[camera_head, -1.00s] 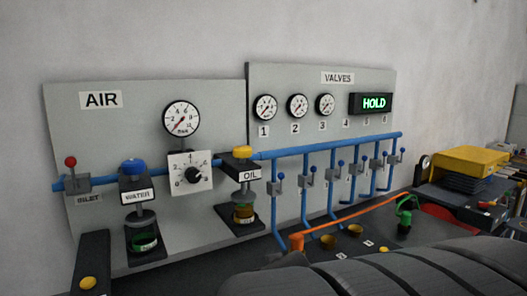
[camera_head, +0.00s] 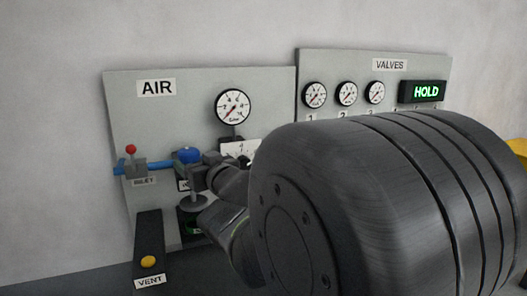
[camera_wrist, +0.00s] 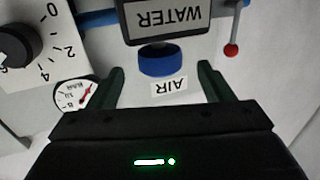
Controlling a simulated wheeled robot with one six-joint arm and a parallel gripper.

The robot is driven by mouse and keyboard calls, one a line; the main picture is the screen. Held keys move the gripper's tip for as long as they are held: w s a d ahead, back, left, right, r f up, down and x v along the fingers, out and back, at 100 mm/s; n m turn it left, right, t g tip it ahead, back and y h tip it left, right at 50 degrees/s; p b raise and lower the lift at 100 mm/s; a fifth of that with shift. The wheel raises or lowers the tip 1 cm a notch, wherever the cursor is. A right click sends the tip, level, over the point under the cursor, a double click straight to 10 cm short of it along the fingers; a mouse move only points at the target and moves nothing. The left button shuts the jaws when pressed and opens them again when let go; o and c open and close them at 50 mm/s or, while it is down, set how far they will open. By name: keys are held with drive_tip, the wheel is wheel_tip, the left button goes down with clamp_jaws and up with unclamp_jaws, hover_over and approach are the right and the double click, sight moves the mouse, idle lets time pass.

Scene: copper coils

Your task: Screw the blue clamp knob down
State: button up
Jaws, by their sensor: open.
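The blue knob (camera_head: 188,155) sits on top of the water unit on the AIR panel, close to my gripper. In the wrist view, which shows the panel upside down, the blue knob (camera_wrist: 160,61) appears as a short round cap beside the WATER label (camera_wrist: 167,18). My gripper (camera_wrist: 161,68) is open, with one dark green finger on each side of the knob in the picture. The fingers do not visibly touch it, and I cannot tell how far away it is. My arm hides much of the water unit in the head view.
The red-tipped inlet lever (camera_head: 131,150) stands left of the knob, and also shows in the wrist view (camera_wrist: 231,49). A dial (camera_wrist: 12,38) and a pressure gauge (camera_head: 233,106) are on the other side. A yellow VENT button (camera_head: 148,262) is below. A HOLD display (camera_head: 422,91) is lit.

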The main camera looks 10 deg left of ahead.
sight(187, 152)
drive_tip(key=x, duration=0.7)
drive_tip(key=shift+w+a+p, duration=0.15)
drive_tip(key=shift+w+p, duration=0.05)
drive_tip(key=shift+p, duration=0.1)
drive_tip(key=c, duration=1)
drive_tip(key=shift+f+t+b, duration=0.15)
drive_tip(key=shift+t+b, duration=0.15)
drive_tip(key=shift+b, duration=0.8)
drive_tip(key=shift+m+h+b, duration=0.4)
drive_tip(key=shift+b, duration=0.65)
drive_tip(key=shift+r+t+h, duration=0.3)
drive_tip(key=shift+r+t, duration=0.1)
drive_tip(key=shift+m+p, duration=0.4)
